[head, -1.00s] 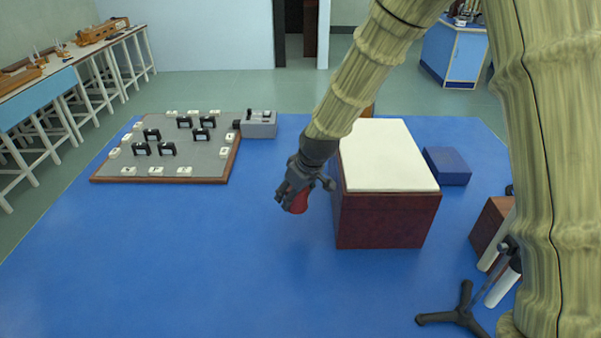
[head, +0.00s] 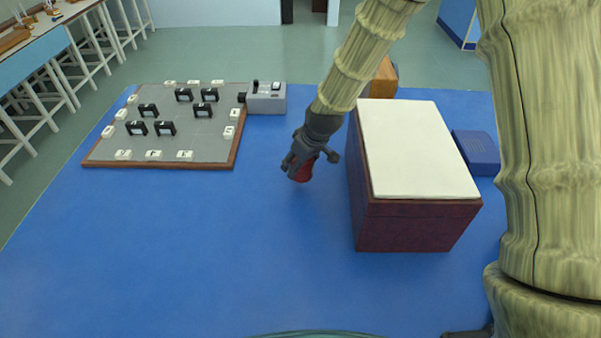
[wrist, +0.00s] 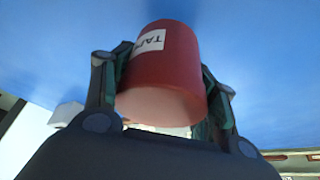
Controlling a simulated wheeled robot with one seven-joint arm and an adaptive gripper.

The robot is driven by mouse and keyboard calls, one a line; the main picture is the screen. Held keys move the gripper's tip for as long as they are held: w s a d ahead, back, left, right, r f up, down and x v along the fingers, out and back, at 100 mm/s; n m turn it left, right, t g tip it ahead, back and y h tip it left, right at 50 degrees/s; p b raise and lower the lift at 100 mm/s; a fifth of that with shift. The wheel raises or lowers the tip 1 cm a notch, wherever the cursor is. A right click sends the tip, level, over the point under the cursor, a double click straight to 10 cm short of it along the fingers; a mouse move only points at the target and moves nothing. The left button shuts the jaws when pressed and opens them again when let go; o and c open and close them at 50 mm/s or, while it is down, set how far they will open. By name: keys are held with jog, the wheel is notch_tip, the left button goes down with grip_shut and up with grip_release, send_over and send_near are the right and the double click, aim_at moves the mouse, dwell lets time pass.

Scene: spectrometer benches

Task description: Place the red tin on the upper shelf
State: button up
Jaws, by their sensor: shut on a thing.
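My gripper (head: 298,168) is shut on the red tin (head: 302,174) and holds it over the blue tabletop, left of the dark red box. In the wrist view the red tin (wrist: 170,75) sits between the two fingers, with a white label bearing dark letters on its side. In the head view the gripper covers much of the tin. I cannot tell exactly how high it is above the table. No shelf can be made out for certain in these views.
A dark red box with a cream top (head: 412,150) stands right of my gripper. A grey board (head: 190,150) with small black and white pieces lies left, beside a grey device (head: 267,98). The front left blue tabletop (head: 190,250) is clear.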

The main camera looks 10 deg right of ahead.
aim_at(299, 175)
jog(key=shift+s+f, duration=0.25)
jog(key=shift+f, duration=0.05)
jog(key=shift+w+f+p, duration=0.1)
jog(key=shift+f+p, duration=0.35)
jog(key=shift+f, duration=1.5)
jog(key=shift+f, duration=0.15)
jog(key=o, duration=1.1)
